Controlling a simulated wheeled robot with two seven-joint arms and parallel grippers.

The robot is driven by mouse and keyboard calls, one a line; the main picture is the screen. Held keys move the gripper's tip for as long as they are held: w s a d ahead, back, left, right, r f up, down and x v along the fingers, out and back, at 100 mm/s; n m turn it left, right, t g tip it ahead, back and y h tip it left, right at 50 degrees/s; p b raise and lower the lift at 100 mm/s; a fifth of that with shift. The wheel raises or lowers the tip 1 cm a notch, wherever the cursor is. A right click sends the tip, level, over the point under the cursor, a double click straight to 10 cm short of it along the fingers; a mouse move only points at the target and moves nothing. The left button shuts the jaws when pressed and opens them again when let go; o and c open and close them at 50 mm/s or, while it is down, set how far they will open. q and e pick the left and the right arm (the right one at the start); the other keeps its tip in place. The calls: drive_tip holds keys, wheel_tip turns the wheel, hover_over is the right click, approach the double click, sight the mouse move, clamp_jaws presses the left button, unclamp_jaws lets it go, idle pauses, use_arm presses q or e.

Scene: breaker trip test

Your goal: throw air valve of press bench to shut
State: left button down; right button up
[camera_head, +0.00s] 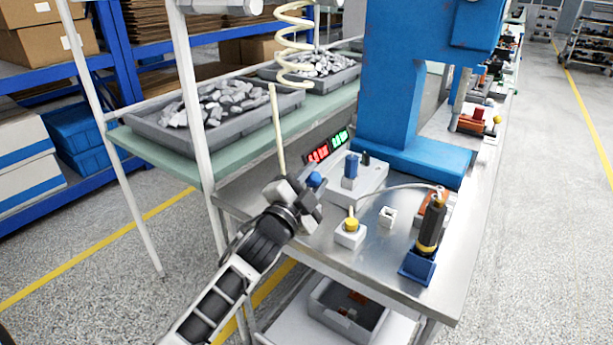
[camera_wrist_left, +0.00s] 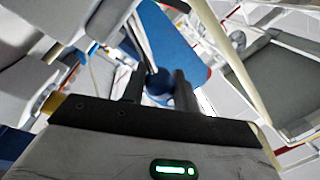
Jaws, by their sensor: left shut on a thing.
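The press bench (camera_head: 385,270) has a metal top with a blue press (camera_head: 395,80) standing on it. At its left edge, the air valve's blue handle (camera_head: 315,180) sticks out at my left gripper (camera_head: 308,192). A pale air hose (camera_head: 278,130) rises from this spot into a coil. In the left wrist view, the two dark fingers of my left gripper (camera_wrist_left: 158,88) are closed around the blue handle (camera_wrist_left: 157,78). The valve body is mostly hidden behind the gripper, so I cannot tell the handle's exact angle. My right gripper is not in view.
A grey box with a blue knob (camera_head: 351,170), a yellow button box (camera_head: 350,232) and a black-and-yellow tool in a blue holder (camera_head: 418,264) stand on the bench. Red and green displays (camera_head: 328,146) sit behind. Trays of metal parts (camera_head: 215,118) stand at left. Floor aisle at right is clear.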

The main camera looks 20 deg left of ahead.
use_arm(q)
drive_tip(key=shift+s+d+f+m+h, duration=0.1)
drive_tip(key=shift+d+f+m+h, duration=0.1)
drive_tip(key=shift+d+m+h, duration=0.45)
drive_tip(key=shift+a+m+y, duration=0.2)
drive_tip(key=shift+m+y, duration=0.05)
drive_tip(key=c, duration=1.1)
unclamp_jaws()
drive_tip(key=shift+s, duration=0.1)
drive_tip(key=s+a+f+b, duration=0.1)
drive_tip(key=s+f+b, duration=0.1)
drive_tip(key=s, duration=1.3)
drive_tip(key=shift+s+f, duration=0.15)
drive_tip(key=shift+s, duration=0.1)
drive_tip(key=shift+a, duration=0.1)
